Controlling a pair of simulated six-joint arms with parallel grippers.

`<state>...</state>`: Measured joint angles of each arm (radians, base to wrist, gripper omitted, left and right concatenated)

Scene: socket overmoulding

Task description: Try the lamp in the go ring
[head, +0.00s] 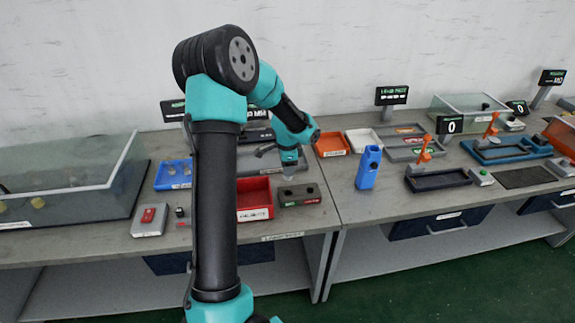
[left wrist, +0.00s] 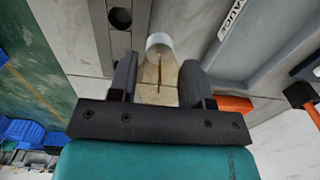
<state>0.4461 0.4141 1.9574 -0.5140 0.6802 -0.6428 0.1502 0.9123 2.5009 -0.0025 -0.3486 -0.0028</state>
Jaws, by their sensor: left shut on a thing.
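My left gripper (head: 288,168) points down above the right end of the left bench. In the left wrist view, my left gripper (left wrist: 157,82) is shut on a lamp (left wrist: 158,72) with a tan body and a whitish rounded end. In the head view the lamp is too small to make out clearly. A dark grey-green gauge block (head: 300,199) with two round holes and small coloured labels sits just below the gripper. In the left wrist view the block (left wrist: 143,17) shows one dark hole beyond the lamp. The lamp appears apart from that hole. My right gripper is out of view.
A red bin (head: 254,196) stands left of the block, a blue tray (head: 173,174) further left. An orange tray (head: 332,144) and a blue upright holder (head: 369,167) stand to the right. A clear-lidded case (head: 67,180) fills the left bench end.

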